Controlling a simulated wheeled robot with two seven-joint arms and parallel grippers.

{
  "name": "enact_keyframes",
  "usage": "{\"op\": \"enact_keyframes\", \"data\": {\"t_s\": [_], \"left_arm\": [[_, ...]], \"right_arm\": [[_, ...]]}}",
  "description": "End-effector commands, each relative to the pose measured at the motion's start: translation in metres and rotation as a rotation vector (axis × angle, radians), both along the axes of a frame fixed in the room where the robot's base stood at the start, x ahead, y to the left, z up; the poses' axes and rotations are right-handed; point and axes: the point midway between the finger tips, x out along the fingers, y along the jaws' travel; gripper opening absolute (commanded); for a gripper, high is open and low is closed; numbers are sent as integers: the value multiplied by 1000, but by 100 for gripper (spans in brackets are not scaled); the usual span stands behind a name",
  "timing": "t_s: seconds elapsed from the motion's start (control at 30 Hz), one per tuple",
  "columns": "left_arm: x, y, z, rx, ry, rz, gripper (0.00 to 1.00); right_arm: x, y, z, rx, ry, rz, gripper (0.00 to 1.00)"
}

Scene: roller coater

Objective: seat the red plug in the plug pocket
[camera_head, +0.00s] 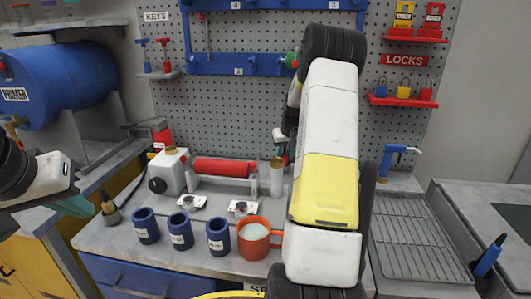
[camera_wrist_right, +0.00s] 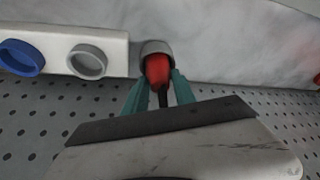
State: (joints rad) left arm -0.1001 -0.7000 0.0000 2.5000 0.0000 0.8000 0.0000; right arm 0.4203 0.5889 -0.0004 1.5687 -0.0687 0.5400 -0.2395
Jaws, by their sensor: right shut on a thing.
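The red plug (camera_wrist_right: 157,70) shows in the right wrist view between the teal fingers of my right gripper (camera_wrist_right: 158,88), which is shut on it. Its far end overlaps a round grey rim (camera_wrist_right: 158,46); I cannot tell how deep it sits or whether that rim is the plug pocket. In the head view my right gripper (camera_head: 281,142) is in front of the pegboard, mostly hidden by my own arm, and the plug cannot be made out clearly. My left gripper (camera_head: 74,206) is at the far left, away from the plug; its finger opening is not clear.
In the right wrist view, a pale block beside the plug carries a blue ring (camera_wrist_right: 22,57) and a grey ring (camera_wrist_right: 88,61). In the head view, several blue cups (camera_head: 181,231), an orange mug (camera_head: 254,238), a white jug (camera_head: 167,171) and a red roller (camera_head: 224,168) crowd the bench.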

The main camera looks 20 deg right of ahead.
Motion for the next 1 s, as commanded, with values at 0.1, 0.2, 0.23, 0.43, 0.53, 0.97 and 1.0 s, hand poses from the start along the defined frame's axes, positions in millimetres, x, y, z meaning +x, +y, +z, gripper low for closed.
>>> {"op": "enact_keyframes", "data": {"t_s": [0.1, 0.2, 0.23, 0.43, 0.53, 0.97, 1.0], "left_arm": [[0, 0, 0, 0, 0, 0, 0], [0, 0, 0, 0, 0, 0, 0], [0, 0, 0, 0, 0, 0, 0], [0, 0, 0, 0, 0, 0, 0], [0, 0, 0, 0, 0, 0, 0], [0, 0, 0, 0, 0, 0, 0], [0, 0, 0, 0, 0, 0, 0]], "right_arm": [[0, 0, 0, 0, 0, 0, 0], [0, 0, -3, 0, 0, 0, 34], [0, 0, -3, 0, 0, 0, 40], [0, 0, -3, 0, 0, 0, 54], [0, 0, -3, 0, 0, 0, 54], [-18, 2, 47, -2, -4, 0, 54], [-21, 3, 55, -2, -4, 0, 54]]}}
